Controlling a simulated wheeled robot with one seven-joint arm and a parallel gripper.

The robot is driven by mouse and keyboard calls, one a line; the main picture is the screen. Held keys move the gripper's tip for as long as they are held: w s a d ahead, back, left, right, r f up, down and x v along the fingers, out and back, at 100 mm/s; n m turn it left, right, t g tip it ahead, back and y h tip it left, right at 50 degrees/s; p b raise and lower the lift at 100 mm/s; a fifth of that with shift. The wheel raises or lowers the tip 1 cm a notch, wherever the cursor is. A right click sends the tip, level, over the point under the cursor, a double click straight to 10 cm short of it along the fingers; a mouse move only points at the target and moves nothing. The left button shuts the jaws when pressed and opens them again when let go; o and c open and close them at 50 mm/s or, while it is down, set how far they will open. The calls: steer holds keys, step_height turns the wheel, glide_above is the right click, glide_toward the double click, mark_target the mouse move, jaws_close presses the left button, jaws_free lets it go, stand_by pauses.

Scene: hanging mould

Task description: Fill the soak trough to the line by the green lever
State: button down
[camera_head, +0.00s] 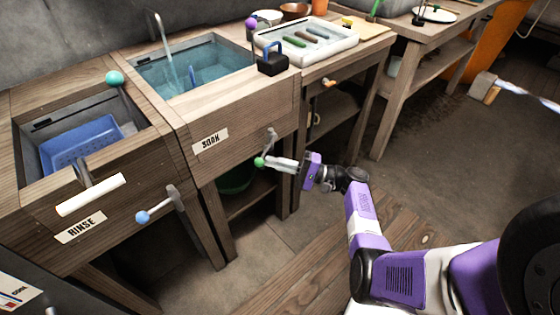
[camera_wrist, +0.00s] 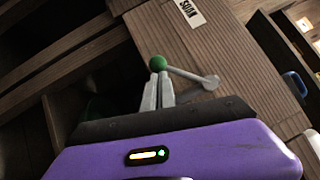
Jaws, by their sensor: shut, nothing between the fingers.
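The soak trough (camera_head: 247,118) is a wooden basin with a SOAK label on its front. Blue water (camera_head: 205,76) stands in it and a stream (camera_head: 167,52) runs in from the spout above. The green-knobbed lever (camera_head: 259,162) hangs on the trough's front, its knob pointing down and left. My gripper (camera_head: 268,162) is shut and empty, with its fingertips at the green knob. In the wrist view the fingertips (camera_wrist: 158,78) are just below the green knob (camera_wrist: 157,63), and the lever's arm runs right to its pivot (camera_wrist: 210,82). I cannot tell whether they touch. The fill line is not discernible.
The rinse trough (camera_head: 125,208) with a blue basket (camera_head: 85,143) and a blue-knobbed lever (camera_head: 142,217) is at the left. Floor (camera_head: 420,150) is open at the right.

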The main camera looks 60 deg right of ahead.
mark_target(263, 161)
steer(key=a+r+m+t+h, duration=0.1)
steer(key=m, duration=0.2)
steer(key=a+r+m+t+h+p, duration=0.1)
steer(key=m+t, duration=0.1)
steer(key=w+a+r+m+t+p, duration=0.1)
steer(key=m+t, duration=0.1)
steer(key=m, duration=0.1)
steer(key=shift+w+a+r+m+h, duration=0.1)
steer(key=shift+a+r+m+h, duration=0.2)
steer(key=shift+a+h, duration=0.1)
steer(key=shift+a+r+p, duration=0.1)
steer(key=shift+p, duration=0.2)
